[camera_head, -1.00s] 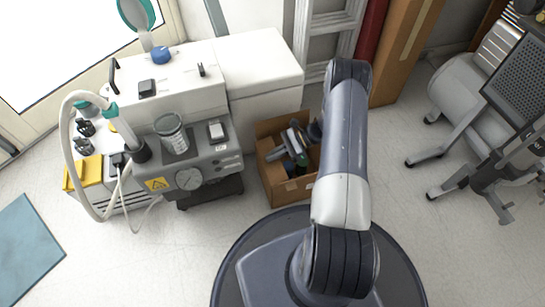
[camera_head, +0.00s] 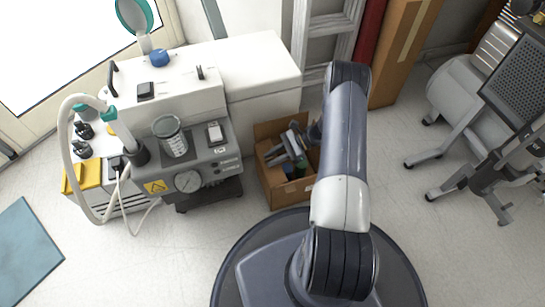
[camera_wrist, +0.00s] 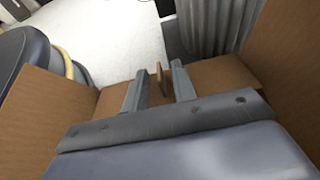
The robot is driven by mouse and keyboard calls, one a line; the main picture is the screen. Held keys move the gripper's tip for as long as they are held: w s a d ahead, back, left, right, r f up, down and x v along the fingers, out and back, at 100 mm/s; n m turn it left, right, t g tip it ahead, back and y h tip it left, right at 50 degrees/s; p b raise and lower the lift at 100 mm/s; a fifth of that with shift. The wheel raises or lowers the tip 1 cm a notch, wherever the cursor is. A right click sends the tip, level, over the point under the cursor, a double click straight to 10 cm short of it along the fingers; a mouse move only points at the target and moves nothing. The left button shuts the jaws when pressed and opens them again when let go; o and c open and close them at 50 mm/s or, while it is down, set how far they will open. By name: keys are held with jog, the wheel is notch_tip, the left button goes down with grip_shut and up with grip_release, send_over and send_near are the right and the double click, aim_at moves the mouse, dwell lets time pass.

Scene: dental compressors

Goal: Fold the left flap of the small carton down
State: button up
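The small carton (camera_head: 293,191) is a brown open-topped box on the floor, left of my arm in the head view. A raised brown panel (camera_head: 268,131) stands at its back. My gripper (camera_head: 290,148) is over the carton's opening and hides part of its inside. In the wrist view my gripper (camera_wrist: 160,85) has its two grey fingers apart, with a thin brown piece (camera_wrist: 160,76) showing between them. Brown cardboard panels rise at the left (camera_wrist: 38,115) and right (camera_wrist: 292,60). I cannot tell which panel is the left flap, or whether the fingers touch any.
A grey-white compressor unit (camera_head: 190,160) with hoses stands close left of the carton. A white cabinet (camera_head: 262,65) is behind it. A ladder (camera_head: 325,35) and a tall brown box (camera_head: 400,50) stand at the back. Bare floor (camera_head: 420,220) lies to the right.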

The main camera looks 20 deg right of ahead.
jog(key=p+v, duration=0.2)
jog(key=v, duration=0.8)
jog(key=shift+d+p, duration=0.25)
jog(key=shift+p, duration=0.15)
jog(key=shift+r, duration=0.1)
